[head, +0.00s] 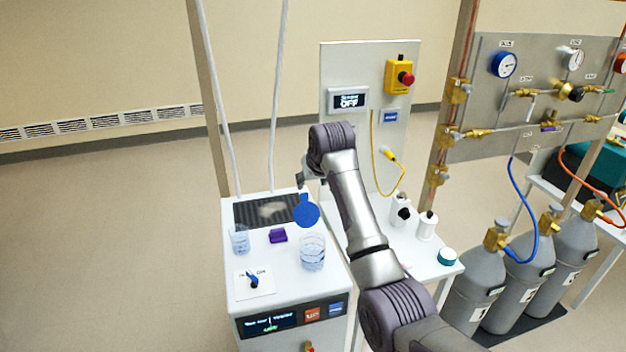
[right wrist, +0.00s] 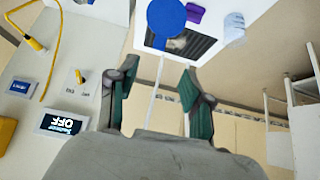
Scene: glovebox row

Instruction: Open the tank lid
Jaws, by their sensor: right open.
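The white tank cabinet (head: 290,290) stands at the left centre of the head view, with a dark panel (head: 255,212) on its top. A round blue disc (head: 306,211) shows at the panel's right edge; I cannot tell whether it is part of the lid. The disc (right wrist: 166,16) and the dark panel (right wrist: 200,45) also show in the right wrist view. My right gripper (head: 303,180) hangs near the disc, partly hidden by its own arm. In the right wrist view its fingers (right wrist: 158,88) are apart, with nothing held. My left gripper is not in view.
Two beakers (head: 312,252) (head: 240,240), a purple block (head: 278,236) and a small dark-blue knob (head: 253,281) are on the cabinet top. A side table holds white bottles (head: 427,226). Grey gas cylinders (head: 472,290) stand at right. The floor at left is clear.

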